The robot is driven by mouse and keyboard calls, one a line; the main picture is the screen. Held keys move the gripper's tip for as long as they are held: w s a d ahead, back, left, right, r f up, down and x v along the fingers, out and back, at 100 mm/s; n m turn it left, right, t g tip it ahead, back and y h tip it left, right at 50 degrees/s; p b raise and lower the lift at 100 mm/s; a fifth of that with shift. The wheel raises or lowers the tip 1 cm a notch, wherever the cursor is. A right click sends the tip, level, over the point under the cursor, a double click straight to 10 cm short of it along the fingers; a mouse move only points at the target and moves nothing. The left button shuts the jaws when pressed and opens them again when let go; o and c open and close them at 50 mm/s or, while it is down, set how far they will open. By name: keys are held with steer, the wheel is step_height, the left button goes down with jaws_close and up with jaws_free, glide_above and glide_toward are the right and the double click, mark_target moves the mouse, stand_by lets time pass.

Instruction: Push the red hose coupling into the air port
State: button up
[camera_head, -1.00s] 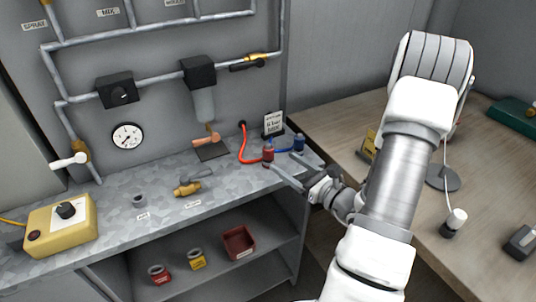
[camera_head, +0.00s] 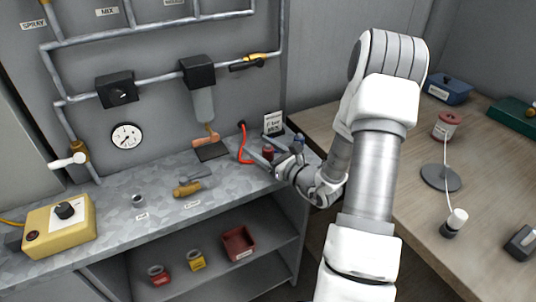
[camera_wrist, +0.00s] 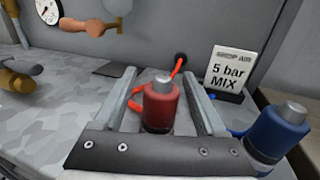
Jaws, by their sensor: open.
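The red hose coupling (camera_head: 268,152) stands upright near the right end of the metal bench, with a red hose curving behind it to the wall. In the wrist view the red coupling (camera_wrist: 161,107) has a grey top and sits between my gripper's two fingers. My gripper (camera_wrist: 161,78) is open, one finger on each side of the coupling; whether either touches it is not clear. In the head view my gripper (camera_head: 274,155) reaches in from the right. I cannot tell for sure which fitting is the air port; a small grey socket (camera_head: 138,200) stands on the bench by a label.
A blue coupling (camera_wrist: 278,132) stands close to the right of my gripper. A sign reading "5 bar MIX" (camera_wrist: 230,70) stands behind. A brass valve (camera_head: 187,189) and a yellow control box (camera_head: 62,222) are on the bench. Open bench lies left of the coupling.

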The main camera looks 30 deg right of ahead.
steer(key=shift+c, duration=0.3)
jaws_close()
